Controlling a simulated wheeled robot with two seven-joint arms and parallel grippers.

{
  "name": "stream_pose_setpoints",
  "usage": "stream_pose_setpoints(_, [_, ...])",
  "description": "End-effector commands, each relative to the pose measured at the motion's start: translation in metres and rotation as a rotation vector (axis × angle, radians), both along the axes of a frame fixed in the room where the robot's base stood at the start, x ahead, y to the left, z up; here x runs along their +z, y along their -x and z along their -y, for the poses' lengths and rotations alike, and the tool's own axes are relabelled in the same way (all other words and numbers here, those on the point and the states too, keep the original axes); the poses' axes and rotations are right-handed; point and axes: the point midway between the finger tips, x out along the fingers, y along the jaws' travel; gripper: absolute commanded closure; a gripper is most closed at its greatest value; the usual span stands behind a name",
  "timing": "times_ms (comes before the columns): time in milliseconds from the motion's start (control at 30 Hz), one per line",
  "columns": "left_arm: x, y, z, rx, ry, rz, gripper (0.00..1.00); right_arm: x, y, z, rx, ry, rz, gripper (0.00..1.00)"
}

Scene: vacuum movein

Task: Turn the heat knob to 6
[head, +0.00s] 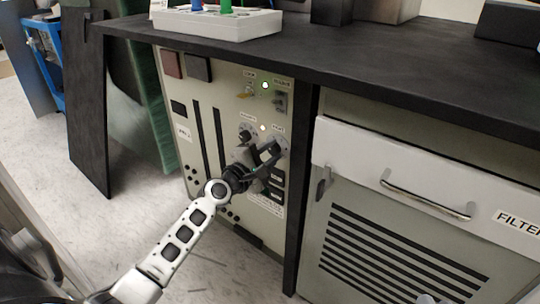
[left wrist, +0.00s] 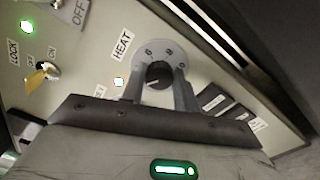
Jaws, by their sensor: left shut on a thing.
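The heat knob (left wrist: 158,74) is dark and round with a pale pointer mark. It sits on a grey dial plate (left wrist: 163,50) with small numbers, beside a HEAT label (left wrist: 122,44). Which number the pointer lines up with is too small to tell. My left gripper (left wrist: 157,86) is shut on the knob, one finger on each side. My right gripper is in neither view.
A key lock (left wrist: 42,73) and a lit green lamp (left wrist: 26,27) are on the same panel. The black countertop (head: 330,58) overhangs the panel. A cabinet with a drawer handle (head: 425,196) stands to the right, past a black post (head: 300,190).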

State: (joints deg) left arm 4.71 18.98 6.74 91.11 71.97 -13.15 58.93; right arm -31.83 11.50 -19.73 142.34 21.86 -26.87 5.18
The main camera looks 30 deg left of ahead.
Motion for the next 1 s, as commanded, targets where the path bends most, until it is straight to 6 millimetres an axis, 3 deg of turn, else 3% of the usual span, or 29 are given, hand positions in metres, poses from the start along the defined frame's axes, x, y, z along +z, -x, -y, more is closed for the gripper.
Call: stream_pose_setpoints(1000, [-0.0007,0.0006,-0.0003,-0.003,-0.966,0.073,0.93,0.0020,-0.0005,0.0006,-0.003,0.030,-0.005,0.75])
